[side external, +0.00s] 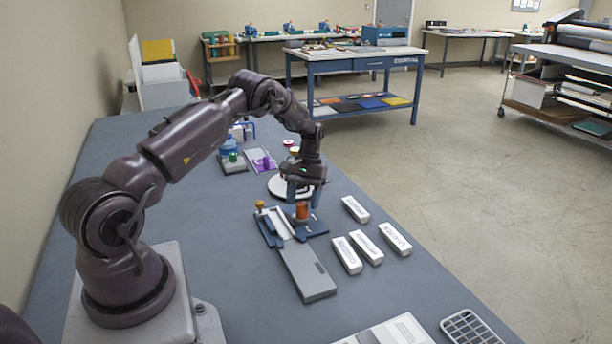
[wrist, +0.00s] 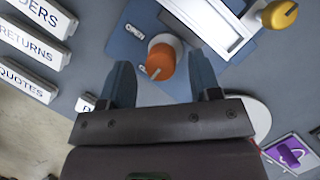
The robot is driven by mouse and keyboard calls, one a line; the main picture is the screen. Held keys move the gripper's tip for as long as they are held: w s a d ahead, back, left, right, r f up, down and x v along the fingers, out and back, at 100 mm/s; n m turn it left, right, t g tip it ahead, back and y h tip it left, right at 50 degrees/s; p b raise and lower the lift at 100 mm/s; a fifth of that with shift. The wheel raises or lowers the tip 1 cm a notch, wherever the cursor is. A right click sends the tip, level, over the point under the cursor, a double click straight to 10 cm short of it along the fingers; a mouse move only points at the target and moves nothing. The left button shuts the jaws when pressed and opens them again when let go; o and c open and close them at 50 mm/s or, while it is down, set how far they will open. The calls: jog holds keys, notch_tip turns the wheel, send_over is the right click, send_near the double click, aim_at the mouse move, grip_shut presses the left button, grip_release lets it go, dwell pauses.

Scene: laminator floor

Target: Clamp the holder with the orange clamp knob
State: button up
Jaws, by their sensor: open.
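The orange clamp knob (side external: 302,211) stands upright on the blue base (side external: 317,229) of the holder. My gripper (side external: 301,193) points down just above the knob, its fingers apart. In the wrist view the orange knob (wrist: 162,58) appears between the two blue fingertips, with a gap on each side, nearer the left one. The gripper is open and empty. The light-framed holder (side external: 272,222) lies left of the knob, and part of its frame shows at the top of the wrist view (wrist: 222,24). A yellow knob (side external: 260,205) stands at the holder's far left corner.
Several white labelled blocks (side external: 365,246) lie right of the holder. A long grey plate (side external: 307,272) extends toward the front.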

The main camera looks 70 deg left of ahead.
jog(key=v, duration=1.1)
jog(key=shift+r, duration=0.15)
